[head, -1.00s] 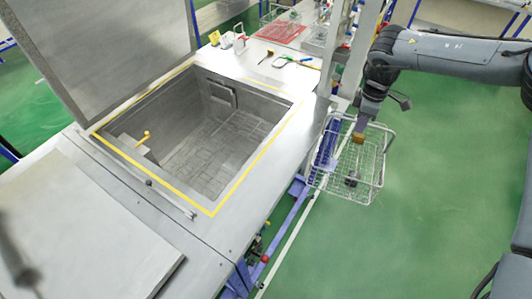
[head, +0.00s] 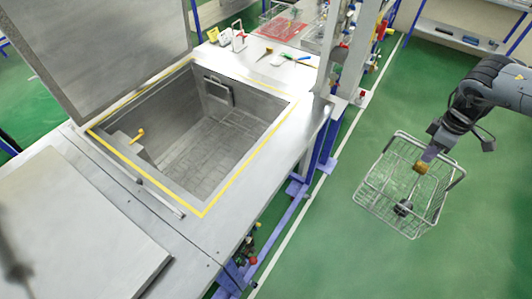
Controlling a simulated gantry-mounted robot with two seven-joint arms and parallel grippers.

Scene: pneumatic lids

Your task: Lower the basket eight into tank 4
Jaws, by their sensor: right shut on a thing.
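The wire basket (head: 374,204) hangs from my right gripper (head: 424,163) over the green floor, to the right of the tank bench. A small dark part (head: 403,207) lies in the basket. The right gripper is shut on the basket; its fingertips are small in the picture. The open tank (head: 212,140) has a yellow-outlined rim and stands left of the basket with its grey lid (head: 110,45) raised. I cannot read a number on the tank or the basket. My left gripper is not identifiable in the head view.
A closed lid (head: 75,225) covers the bench at the front left. A metal post (head: 328,50) stands at the bench's right edge. Tools and a red tray (head: 279,30) lie at the back. Green floor is clear around the basket.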

